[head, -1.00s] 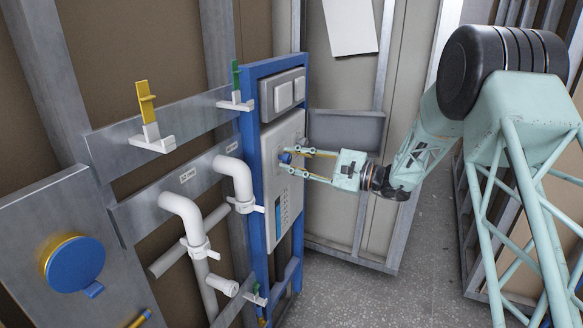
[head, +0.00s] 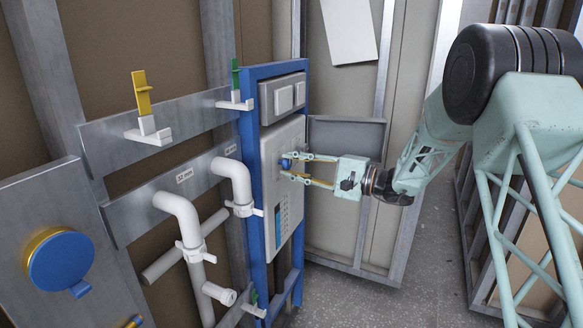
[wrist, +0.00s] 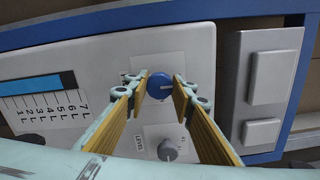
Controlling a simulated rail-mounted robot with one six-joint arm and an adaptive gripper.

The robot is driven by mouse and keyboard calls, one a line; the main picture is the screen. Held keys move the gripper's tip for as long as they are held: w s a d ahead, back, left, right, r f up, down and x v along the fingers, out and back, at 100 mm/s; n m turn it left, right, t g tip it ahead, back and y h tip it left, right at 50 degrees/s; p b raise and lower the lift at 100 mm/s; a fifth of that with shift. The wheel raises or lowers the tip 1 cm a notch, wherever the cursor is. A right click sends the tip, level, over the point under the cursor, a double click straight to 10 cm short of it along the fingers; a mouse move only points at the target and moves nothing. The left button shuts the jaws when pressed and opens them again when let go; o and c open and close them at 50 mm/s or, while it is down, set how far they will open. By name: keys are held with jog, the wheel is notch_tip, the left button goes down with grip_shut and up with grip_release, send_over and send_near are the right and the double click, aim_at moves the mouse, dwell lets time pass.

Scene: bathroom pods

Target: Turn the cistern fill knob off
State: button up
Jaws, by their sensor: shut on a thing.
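A round blue knob (wrist: 160,86) with a pale line across it sits on the light grey cistern panel (wrist: 70,62). In the wrist view the line lies roughly level. In the head view the same knob (head: 285,163) is small and partly covered by the fingertips. My gripper (head: 287,166) reaches in from the right, its two fingers one above the other, and is shut on the knob. In the wrist view its fingertips (wrist: 160,88) flank the knob on both sides. The label beside the knob is mostly hidden.
A grey knob (wrist: 168,149) marked LEVEL is close by. A blue litre scale (wrist: 40,85) is on the same panel. Grey flush buttons (head: 283,97) sit above it in the blue frame (head: 258,270). White pipes (head: 185,222) stand left. The floor (head: 420,255) below my arm is clear.

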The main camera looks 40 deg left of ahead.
dwell(0.3)
jog(key=o, duration=0.9)
jog(key=shift+v, duration=6)
jog(key=shift+r, duration=0.1)
